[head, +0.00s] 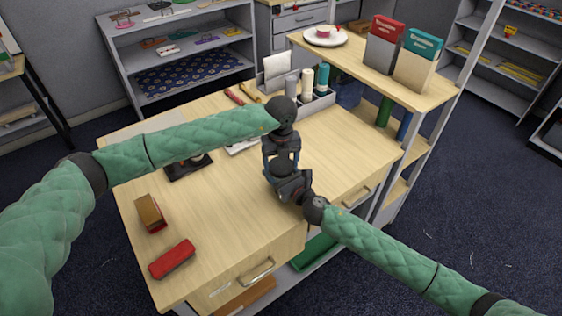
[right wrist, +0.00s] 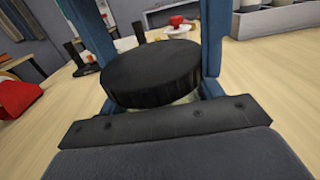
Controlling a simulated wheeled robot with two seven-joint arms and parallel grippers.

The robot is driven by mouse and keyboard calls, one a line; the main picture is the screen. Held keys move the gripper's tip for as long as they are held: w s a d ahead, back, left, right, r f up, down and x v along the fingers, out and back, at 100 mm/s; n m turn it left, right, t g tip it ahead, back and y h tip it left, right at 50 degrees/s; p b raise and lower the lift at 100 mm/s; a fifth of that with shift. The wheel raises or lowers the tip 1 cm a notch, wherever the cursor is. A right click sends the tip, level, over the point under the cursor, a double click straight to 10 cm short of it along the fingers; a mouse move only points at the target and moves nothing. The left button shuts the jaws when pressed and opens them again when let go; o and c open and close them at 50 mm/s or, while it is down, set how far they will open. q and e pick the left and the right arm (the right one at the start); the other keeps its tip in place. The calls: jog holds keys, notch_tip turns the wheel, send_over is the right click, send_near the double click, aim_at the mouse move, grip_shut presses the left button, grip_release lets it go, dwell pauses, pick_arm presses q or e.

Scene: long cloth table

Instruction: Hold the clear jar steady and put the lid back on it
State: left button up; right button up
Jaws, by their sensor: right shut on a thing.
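The black round lid (right wrist: 150,75) shows large in the right wrist view, lying over the top of the clear jar (right wrist: 188,99). Only a pale sliver of the jar shows under the lid; I cannot tell if the lid is fully seated. My left gripper (head: 282,158) comes from above, its blue fingers spread on either side of the lid. Whether they clamp it is unclear. My right gripper (head: 284,183) is low at the same spot, shut on the jar, which it mostly hides in the head view.
A red block (head: 172,259) and a brown-and-red block (head: 150,212) lie on the table's (head: 225,215) front left. A grey holder (head: 316,108) with bottles stands behind my grippers. A raised shelf with two boxes (head: 385,45) is at the back right. The front middle is clear.

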pick_arm(q)
jog(key=shift+m, duration=1.7)
jog(key=o, duration=1)
jog(key=shift+o, duration=0.3)
jog(key=shift+r, duration=2.25)
jog(key=shift+o, duration=0.6)
